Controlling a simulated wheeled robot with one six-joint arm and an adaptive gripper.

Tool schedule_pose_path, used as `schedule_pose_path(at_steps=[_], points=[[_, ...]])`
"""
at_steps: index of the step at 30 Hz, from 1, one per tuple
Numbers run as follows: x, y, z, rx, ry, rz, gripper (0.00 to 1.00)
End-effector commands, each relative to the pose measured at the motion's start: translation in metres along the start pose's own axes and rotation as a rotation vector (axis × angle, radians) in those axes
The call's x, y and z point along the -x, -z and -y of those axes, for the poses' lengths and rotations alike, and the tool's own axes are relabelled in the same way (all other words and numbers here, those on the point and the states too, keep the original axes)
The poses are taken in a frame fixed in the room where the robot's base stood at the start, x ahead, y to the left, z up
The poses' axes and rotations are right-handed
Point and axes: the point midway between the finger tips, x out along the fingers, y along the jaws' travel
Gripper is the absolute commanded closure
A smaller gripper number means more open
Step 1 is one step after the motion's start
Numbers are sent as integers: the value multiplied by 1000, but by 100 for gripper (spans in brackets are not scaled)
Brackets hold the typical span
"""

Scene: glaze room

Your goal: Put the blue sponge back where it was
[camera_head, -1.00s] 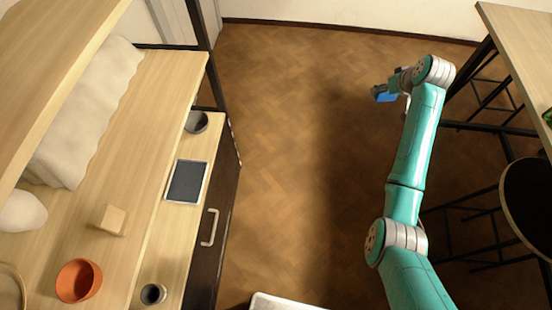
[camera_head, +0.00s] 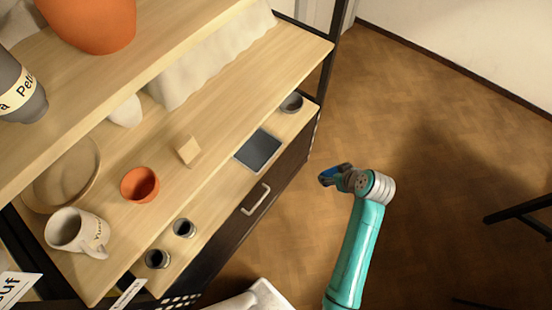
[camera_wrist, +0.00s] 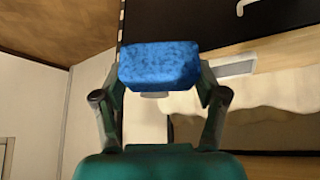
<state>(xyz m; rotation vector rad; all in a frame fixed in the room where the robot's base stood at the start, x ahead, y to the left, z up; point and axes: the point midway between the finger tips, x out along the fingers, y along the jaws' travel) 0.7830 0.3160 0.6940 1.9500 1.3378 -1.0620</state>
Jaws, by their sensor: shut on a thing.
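The blue sponge (camera_wrist: 160,66) is between the fingers of my gripper (camera_wrist: 160,84) in the wrist view, and the gripper is shut on it. In the head view my gripper (camera_head: 335,174) is over the open floor, to the right of the shelf unit and apart from it. Only a small dark blue part of the sponge shows there. The shelf unit has a lower shelf (camera_head: 215,140) with several things on it. The frames do not show which spot the sponge came from.
A drawer handle (camera_head: 256,199) sticks out below.

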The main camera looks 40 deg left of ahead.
Motion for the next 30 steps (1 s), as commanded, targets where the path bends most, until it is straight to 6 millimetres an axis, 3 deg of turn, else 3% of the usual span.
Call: schedule_pose_path(at_steps=[1,9,15,22,30], points=[[-7,-3,27,41,29,2,56],[-26,-25,147,248,163,2,56],[-26,-44,210,365,236,0,56],[-25,-50,240,422,270,-2,56],[-50,-11,266,428,273,-3,56]])
